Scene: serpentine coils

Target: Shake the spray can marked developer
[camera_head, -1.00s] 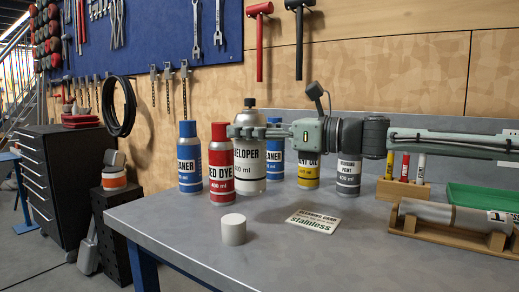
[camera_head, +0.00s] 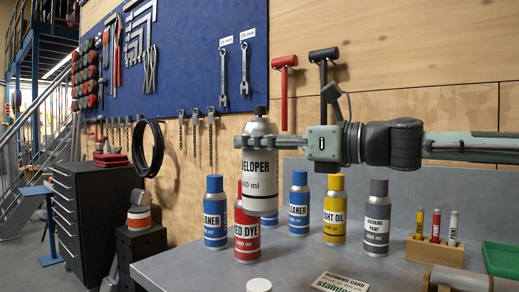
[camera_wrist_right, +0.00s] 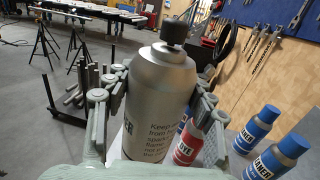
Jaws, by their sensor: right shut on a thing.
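The developer spray can (camera_head: 259,187) is white with a grey metal shoulder and a black nozzle. My right gripper (camera_head: 262,141) is shut on its upper part. It holds the can roughly upright, raised above the table and partly in front of the red dye can (camera_head: 246,245). In the right wrist view the can (camera_wrist_right: 158,90) stands between the two fingers, with its nozzle bare. A white cap (camera_head: 259,285) lies on the table at the bottom of the head view. My left gripper is not in view.
On the table (camera_head: 175,264) stand blue cleaner cans (camera_head: 215,215), a yellow light oil can (camera_head: 334,212) and a grey marking paint can (camera_head: 376,220).

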